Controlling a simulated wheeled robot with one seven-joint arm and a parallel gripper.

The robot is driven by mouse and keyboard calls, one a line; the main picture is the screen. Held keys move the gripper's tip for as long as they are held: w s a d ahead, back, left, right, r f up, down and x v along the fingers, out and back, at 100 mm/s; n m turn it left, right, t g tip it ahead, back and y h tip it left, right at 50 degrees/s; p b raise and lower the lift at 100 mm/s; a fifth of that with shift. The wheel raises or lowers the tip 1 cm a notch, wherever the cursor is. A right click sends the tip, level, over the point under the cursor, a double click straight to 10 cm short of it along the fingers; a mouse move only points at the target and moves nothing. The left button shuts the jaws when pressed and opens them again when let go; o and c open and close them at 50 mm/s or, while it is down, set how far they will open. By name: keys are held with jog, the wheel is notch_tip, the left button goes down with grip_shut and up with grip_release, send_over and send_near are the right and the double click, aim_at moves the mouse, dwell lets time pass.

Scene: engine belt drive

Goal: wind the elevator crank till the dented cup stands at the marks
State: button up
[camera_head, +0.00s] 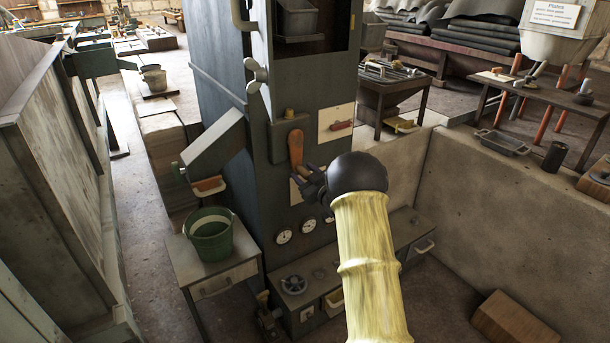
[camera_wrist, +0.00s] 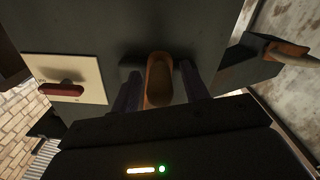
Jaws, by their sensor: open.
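The elevator (camera_head: 230,90) is a tall dark grey casing with an open window at its top. One grey cup (camera_head: 297,20) shows in the window; I cannot tell whether it is dented, and I make out no marks. An orange-brown wooden handle (camera_head: 296,147), apparently the crank's, stands out from the casing front. My gripper (camera_head: 306,184) is just below and right of it in the head view. In the wrist view the handle (camera_wrist: 158,82) lies between the two dark fingers of my open gripper (camera_wrist: 160,74), with gaps at both sides.
A pale plate with a red handle (camera_head: 341,126) is beside the crank. A wing knob (camera_head: 256,76) and a sloping chute (camera_head: 213,137) are on the left. A green bucket (camera_head: 210,235) stands on a small table below the chute. A low wall (camera_head: 510,200) borders the right.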

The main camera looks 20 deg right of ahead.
grip_shut()
jog(key=shift+a, duration=0.15)
jog(key=s+a+r+m+p, duration=0.1)
jog(key=a+r+m+p, duration=0.3)
jog(key=m, duration=0.5)
jog(key=s+a+r+m+p, duration=0.1)
jog(key=a+r+m+p, duration=0.3)
jog(key=m+p, duration=0.4)
jog(key=shift+s+r+m, duration=0.15)
jog(key=shift+r+m, duration=0.45)
jog(key=shift+m, duration=0.4)
